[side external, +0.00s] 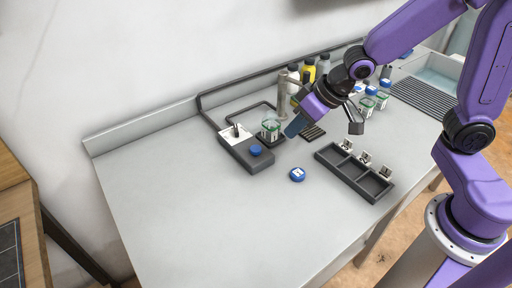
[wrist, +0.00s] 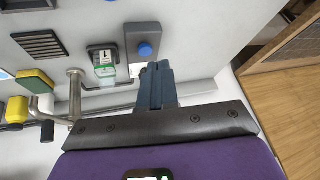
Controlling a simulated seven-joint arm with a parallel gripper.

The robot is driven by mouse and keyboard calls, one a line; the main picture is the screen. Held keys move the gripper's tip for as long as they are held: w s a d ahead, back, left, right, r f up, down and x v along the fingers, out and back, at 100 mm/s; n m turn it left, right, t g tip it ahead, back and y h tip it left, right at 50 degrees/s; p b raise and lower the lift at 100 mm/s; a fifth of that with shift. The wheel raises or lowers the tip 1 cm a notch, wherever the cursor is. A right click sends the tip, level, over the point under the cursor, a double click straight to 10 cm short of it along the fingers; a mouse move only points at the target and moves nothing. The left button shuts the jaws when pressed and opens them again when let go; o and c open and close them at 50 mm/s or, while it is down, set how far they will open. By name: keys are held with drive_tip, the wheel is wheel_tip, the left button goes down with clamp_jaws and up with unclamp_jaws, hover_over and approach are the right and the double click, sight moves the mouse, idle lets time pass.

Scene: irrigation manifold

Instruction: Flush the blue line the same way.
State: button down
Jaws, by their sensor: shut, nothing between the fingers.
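A grey box (side external: 248,152) stands at the table's back left, with a blue round button (side external: 255,150) on top and a white plate with a dark lever (side external: 236,131) at its far end. The button also shows in the wrist view (wrist: 145,50). A clear container with a green rim (side external: 270,129) stands beside the box, near a metal tap (side external: 283,98). My gripper (side external: 291,133) is shut and empty, above the table to the right of the container. In the wrist view its fingers (wrist: 156,68) cover part of the plate end of the box.
A dark tray (side external: 353,172) with several compartments and small metal pieces is to the right. The front left is clear.

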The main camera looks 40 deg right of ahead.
drive_tip(key=w+a+f+m+t+y, duration=0.1)
drive_tip(key=w+m, duration=0.4)
drive_tip(key=w, duration=0.6)
drive_tip(key=shift+w+a+t+y, duration=0.25)
drive_tip(key=shift+t+y, duration=0.25)
drive_tip(key=shift+t, duration=0.2)
drive_tip(key=shift+f, duration=0.15)
approach(251, 147)
drive_tip(key=shift+w+a+f, duration=0.4)
drive_tip(key=shift+w+a, duration=0.05)
drive_tip(key=shift+w, duration=0.2)
drive_tip(key=shift+w+a+f, duration=0.4)
drive_tip(key=shift+w+a, duration=0.05)
drive_tip(key=shift+w, duration=0.2)
drive_tip(key=shift+w+a+f, duration=0.45)
drive_tip(key=shift+w, duration=0.2)
drive_tip(key=shift+f, duration=0.25)
drive_tip(key=shift+f, duration=0.2)
drive_tip(key=shift+f, duration=0.55)
idle(1.7)
